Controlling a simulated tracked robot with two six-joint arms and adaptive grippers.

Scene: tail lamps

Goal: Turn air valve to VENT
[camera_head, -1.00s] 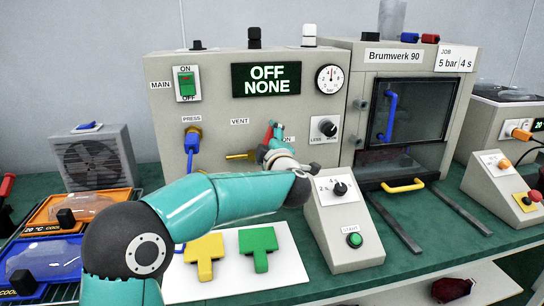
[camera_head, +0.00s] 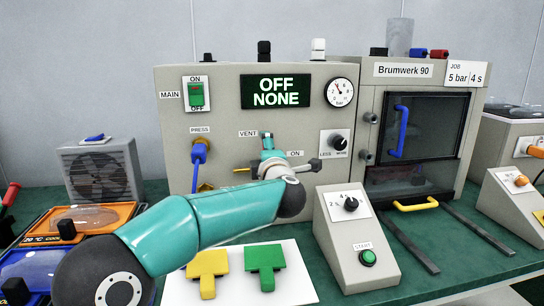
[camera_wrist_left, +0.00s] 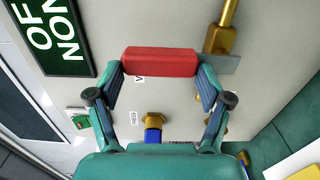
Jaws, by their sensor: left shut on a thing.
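The air valve has a red grip (camera_wrist_left: 160,62) on a flat grey lever (camera_wrist_left: 222,63), beside a brass pipe (camera_wrist_left: 224,28) in the left wrist view. My left gripper (camera_wrist_left: 160,80) is shut on the red grip, with one finger at each end of it. In the head view my left gripper (camera_head: 267,140) is at the front panel, just right of the VENT label (camera_head: 248,133) and above left of the ON label (camera_head: 296,154). There the gripper and arm hide most of the valve; a brass pipe end (camera_head: 242,170) shows left of it.
The display (camera_head: 276,92) reads OFF NONE. A black LESS/MORE knob (camera_head: 338,142) is to the right. A START box (camera_head: 352,232) and yellow (camera_head: 207,266) and green (camera_head: 265,262) pieces are in front.

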